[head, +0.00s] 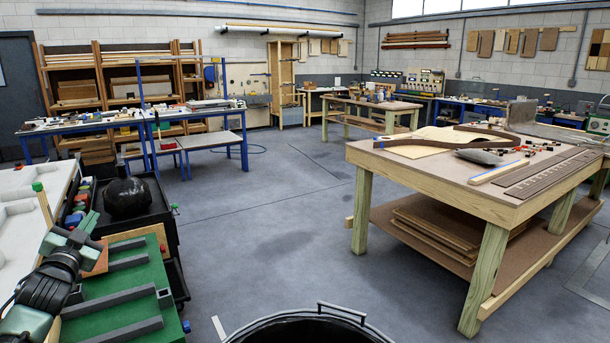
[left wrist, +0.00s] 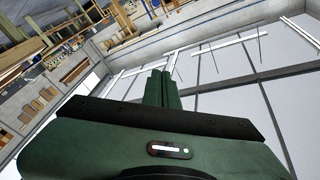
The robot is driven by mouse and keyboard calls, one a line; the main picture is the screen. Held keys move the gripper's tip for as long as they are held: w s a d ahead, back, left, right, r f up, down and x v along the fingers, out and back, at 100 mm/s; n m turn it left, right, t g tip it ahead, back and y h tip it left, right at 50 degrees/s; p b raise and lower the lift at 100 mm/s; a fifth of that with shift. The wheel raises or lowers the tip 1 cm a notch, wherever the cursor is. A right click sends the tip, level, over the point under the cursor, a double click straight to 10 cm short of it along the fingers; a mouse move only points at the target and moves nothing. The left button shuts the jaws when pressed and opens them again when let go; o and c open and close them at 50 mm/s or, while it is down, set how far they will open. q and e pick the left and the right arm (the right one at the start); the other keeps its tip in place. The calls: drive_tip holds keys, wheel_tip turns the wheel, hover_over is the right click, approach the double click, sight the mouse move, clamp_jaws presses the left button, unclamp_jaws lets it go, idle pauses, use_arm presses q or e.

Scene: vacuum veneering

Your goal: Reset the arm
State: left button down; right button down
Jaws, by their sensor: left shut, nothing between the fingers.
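My left gripper (head: 88,222) is at the lower left of the head view, raised beside a green-topped surface. It has a green body on a black wrist. In the left wrist view its two green fingers (left wrist: 162,88) stand side by side, closed together with nothing between them. That wrist camera looks past the fingers at the ceiling and walls, tilted. My right gripper is in neither view.
A green board with grey bars (head: 125,283) lies just right of my left gripper. A black cart (head: 157,215) carries a dark round object (head: 127,197). A wooden workbench (head: 463,190) stands at the right. The grey floor (head: 270,230) between is clear.

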use_arm(q)
wheel_tip(320, 180, down, 17)
drive_tip(key=d+g, duration=0.2)
drive_tip(key=g, duration=0.1)
drive_tip(key=s+d+f+n+g+h, duration=0.1)
drive_tip(key=s+d+f+g, duration=0.1)
drive_tip(key=s+f, duration=0.65)
drive_tip(key=s+d+f+g, duration=0.2)
drive_tip(key=s+d+f, duration=0.1)
drive_tip(key=f, duration=1.1)
drive_tip(key=s+d+f+n+g+h, duration=0.15)
drive_tip(key=s+f, duration=0.35)
drive_tip(key=f, duration=0.6)
drive_tip(key=s+d+f+g, duration=0.3)
drive_tip(key=s+d+f, duration=0.2)
drive_tip(key=s+f, duration=0.55)
drive_tip(key=s+d+f+g, duration=0.3)
drive_tip(key=s+d+f, duration=0.35)
drive_tip(key=s, duration=0.65)
drive_tip(key=s+d+f+g, duration=0.1)
drive_tip(key=s+d+f, duration=0.1)
drive_tip(key=s, duration=0.6)
drive_tip(key=s+d+f+g+h, duration=0.1)
drive_tip(key=s+d+f, duration=0.2)
drive_tip(key=s, duration=0.5)
drive_tip(key=s+d+f+g, duration=0.1)
drive_tip(key=s+d+f, duration=0.2)
drive_tip(key=s, duration=0.6)
drive_tip(key=shift+g, duration=0.35)
